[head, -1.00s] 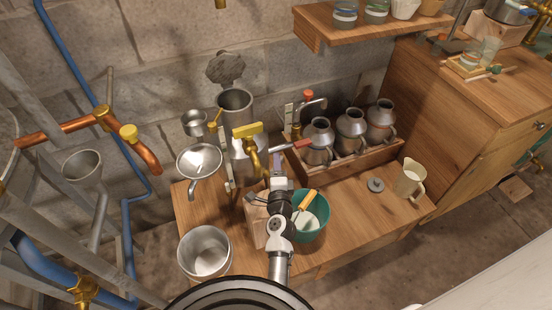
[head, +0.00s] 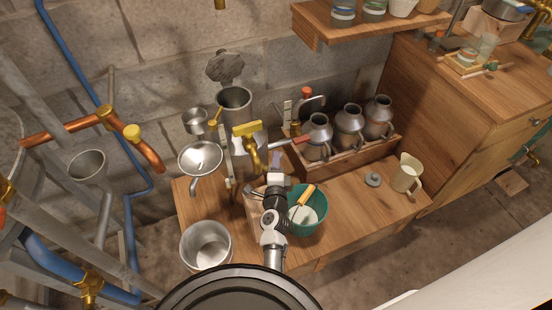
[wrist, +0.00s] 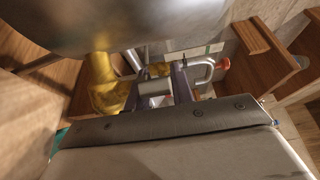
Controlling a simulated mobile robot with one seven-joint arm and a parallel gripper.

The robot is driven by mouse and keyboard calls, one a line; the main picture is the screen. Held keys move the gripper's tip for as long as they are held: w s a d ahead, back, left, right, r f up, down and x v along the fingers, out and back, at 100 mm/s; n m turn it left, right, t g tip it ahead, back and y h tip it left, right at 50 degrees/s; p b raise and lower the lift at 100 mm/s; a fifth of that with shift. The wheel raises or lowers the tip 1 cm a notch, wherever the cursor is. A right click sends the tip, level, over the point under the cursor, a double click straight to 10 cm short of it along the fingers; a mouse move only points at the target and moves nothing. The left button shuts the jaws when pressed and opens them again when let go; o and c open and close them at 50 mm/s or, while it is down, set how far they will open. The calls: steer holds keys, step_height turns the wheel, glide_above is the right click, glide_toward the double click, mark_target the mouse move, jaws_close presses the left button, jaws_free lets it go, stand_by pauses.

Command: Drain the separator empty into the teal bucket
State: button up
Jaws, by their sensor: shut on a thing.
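The separator (head: 238,105) is a tall grey metal cylinder at the back left of the low bench, with a brass tap (head: 252,152) and a yellow handle (head: 247,128) on its front. A rounded metal vessel fills the top of the wrist view. The teal bucket (head: 322,214) stands on the bench to the right of my wrist, with something whitish and an orange-yellow handle inside it. My gripper (wrist: 161,76) is close in front of the separator, its fingers shut on a small yellow part, apparently of the tap. Which part is unclear. The tap's outlet is partly hidden.
A silver pot (head: 206,246) stands at the bench's left front. Several metal cans (head: 348,128) sit in a wooden rack (head: 345,155) at the back right. A cream jug (head: 407,174) and a lid (head: 373,179) stand at right.

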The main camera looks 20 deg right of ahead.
stand_by(0.3)
steer(key=o, duration=1)
steer(key=shift+s, duration=0.15)
